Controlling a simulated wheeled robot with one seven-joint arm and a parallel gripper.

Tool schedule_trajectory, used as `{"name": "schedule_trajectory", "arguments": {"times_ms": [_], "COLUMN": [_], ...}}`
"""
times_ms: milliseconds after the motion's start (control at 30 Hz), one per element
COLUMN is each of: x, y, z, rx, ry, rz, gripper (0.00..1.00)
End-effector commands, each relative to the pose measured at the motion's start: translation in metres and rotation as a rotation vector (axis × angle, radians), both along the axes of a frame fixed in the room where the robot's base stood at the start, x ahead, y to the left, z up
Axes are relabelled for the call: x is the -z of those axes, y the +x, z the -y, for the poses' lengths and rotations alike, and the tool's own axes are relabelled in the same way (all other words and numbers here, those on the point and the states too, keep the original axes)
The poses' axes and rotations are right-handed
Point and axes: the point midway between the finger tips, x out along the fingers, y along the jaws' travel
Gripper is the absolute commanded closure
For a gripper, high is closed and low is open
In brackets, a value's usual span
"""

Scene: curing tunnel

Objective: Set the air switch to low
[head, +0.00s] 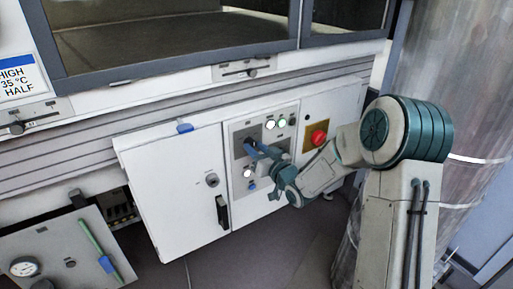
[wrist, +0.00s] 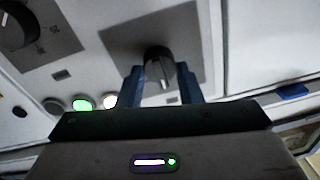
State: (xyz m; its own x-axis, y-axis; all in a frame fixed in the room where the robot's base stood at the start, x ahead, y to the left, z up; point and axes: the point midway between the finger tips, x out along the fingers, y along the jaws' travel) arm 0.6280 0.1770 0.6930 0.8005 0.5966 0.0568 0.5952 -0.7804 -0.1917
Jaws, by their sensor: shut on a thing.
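My gripper (head: 256,147) is at the upper left of the control panel on the white cabinet. In the wrist view my gripper (wrist: 159,80) has its two blue fingers closed on either side of a black rotary knob (wrist: 158,62). The knob sits on a grey plate (wrist: 117,38), and its pale pointer line runs towards the bottom of the wrist picture. No label naming it the air switch can be read. In the head view its grey plate (head: 237,147) shows, but my gripper largely covers the knob.
Another black knob (wrist: 14,30) with its own marked plate is at the wrist view's upper left. A green lamp (wrist: 82,103) and a white lamp (wrist: 109,101) are lit. A red button (head: 319,138) on yellow is right of the panel. An open hatch door (head: 45,250) stands lower left.

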Motion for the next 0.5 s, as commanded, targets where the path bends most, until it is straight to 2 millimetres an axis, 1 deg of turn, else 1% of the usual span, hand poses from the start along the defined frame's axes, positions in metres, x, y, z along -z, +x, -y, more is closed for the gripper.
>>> {"name": "schedule_trajectory", "arguments": {"times_ms": [367, 400, 467, 500], "x": [0.0007, 0.0007, 0.0007, 0.0006], "y": [-0.0011, -0.0012, -0.0011, -0.0010], "z": [-0.0017, -0.0018, -0.0017, -0.0016], "rx": [-0.005, -0.005, -0.005, -0.004], "ry": [0.003, 0.003, 0.003, 0.003], "rz": [-0.004, -0.004, -0.004, -0.004], "gripper": [0.91, 0.62, 0.46, 0.46]}}
